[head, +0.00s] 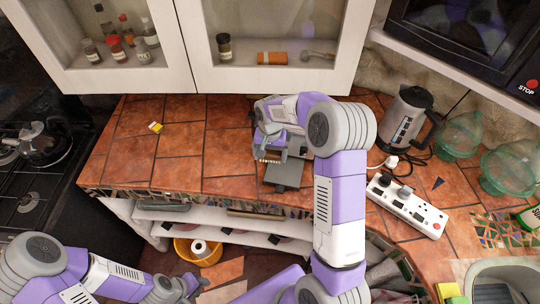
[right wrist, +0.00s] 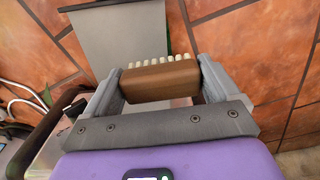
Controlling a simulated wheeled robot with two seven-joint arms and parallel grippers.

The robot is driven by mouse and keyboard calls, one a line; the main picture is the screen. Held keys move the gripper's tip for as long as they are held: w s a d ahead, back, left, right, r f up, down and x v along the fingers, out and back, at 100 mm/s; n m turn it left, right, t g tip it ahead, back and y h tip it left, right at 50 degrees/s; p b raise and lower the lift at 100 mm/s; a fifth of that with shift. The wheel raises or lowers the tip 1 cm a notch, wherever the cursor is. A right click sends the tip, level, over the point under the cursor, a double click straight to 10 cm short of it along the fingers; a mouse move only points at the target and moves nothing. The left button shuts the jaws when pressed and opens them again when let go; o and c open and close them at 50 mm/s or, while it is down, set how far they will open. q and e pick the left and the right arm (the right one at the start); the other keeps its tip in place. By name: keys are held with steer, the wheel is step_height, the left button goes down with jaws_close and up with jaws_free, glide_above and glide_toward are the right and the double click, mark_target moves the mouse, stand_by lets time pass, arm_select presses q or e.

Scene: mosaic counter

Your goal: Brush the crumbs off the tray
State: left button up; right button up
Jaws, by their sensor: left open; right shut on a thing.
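A brush with a brown wooden back and pale bristles (right wrist: 160,78) is held crosswise between the fingers of my right gripper (right wrist: 158,84). In the head view my right gripper (head: 272,142) is over the tiled counter, with the pale bristles showing below it. A flat grey tray (head: 287,176) lies just beside the brush, partly hidden by my right arm; it also shows in the right wrist view (right wrist: 118,35). I cannot make out any crumbs on it. My left gripper (head: 190,286) is open and empty, low in front of the counter.
A small yellow object (head: 155,127) lies on the left of the counter. A white power strip (head: 408,205), a kettle (head: 405,122) and green glass jars (head: 507,170) stand at the right. Cabinets hang at the back. The counter's left part is mostly clear.

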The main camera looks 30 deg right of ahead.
steer(key=shift+r, duration=0.6)
steer(key=shift+r+p, duration=1.3)
steer(key=shift+r, duration=0.3)
steer(key=shift+f, duration=0.1)
